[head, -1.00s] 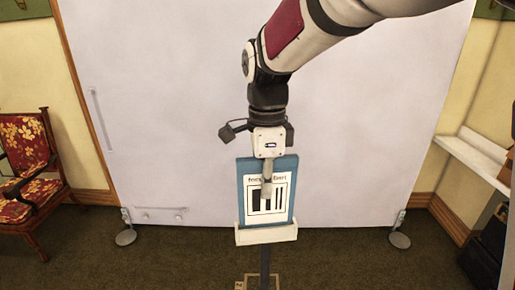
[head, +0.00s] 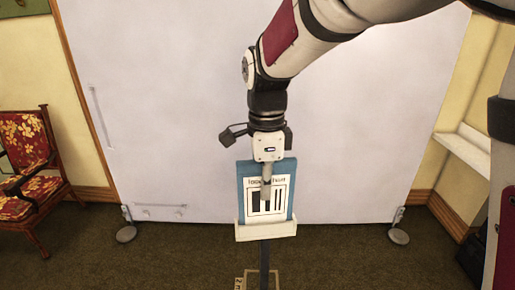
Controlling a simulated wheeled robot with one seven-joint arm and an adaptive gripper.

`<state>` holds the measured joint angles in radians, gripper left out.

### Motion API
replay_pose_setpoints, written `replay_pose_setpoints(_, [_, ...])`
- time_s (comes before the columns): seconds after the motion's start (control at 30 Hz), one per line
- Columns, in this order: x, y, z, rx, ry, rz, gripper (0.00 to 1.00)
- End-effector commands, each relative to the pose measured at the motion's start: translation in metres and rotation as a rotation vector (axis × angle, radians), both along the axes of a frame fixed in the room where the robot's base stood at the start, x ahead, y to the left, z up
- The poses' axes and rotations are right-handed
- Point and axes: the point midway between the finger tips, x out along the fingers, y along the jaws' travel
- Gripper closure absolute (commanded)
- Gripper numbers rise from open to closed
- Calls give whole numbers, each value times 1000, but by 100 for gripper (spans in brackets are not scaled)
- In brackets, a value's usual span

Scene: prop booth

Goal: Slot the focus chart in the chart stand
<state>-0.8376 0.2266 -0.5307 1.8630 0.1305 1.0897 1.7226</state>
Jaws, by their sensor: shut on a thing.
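The focus chart (head: 283,177) is a blue board with a white sheet of black bars, roughly upright in the middle of the head view. The chart stand is a white ledge (head: 266,231) on a dark post, directly below it. The chart's lower edge is hidden behind the ledge's front lip, so it appears to sit in the slot; how deep, I cannot tell. My gripper (head: 266,194) reaches down from above and is shut on the chart. One finger lies across its front face; the other is hidden behind it.
A large pale panel (head: 350,120) stands behind on round feet. A chair with red floral upholstery (head: 24,150) is at the left. A white shelf (head: 460,153) is on the right wall.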

Motion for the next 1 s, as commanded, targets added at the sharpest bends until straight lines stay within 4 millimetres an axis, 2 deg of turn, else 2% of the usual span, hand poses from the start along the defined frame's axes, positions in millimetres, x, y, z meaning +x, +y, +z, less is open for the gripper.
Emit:
replay_pose_setpoints(0.4, [0, 0, -12, 0, 1, -1, 100])
replay_pose_setpoints(0.73, [0, 0, -12, 0, 1, 0, 100])
replay_pose_setpoints(0.77, [0, 0, -12, 0, 1, 0, 88])
replay_pose_setpoints(0.83, [0, 0, -12, 0, 0, 0, 72])
replay_pose_setpoints(0.87, [0, 0, -12, 0, 0, 0, 69])
replay_pose_setpoints(1.0, [0, 0, -12, 0, 0, 0, 69])
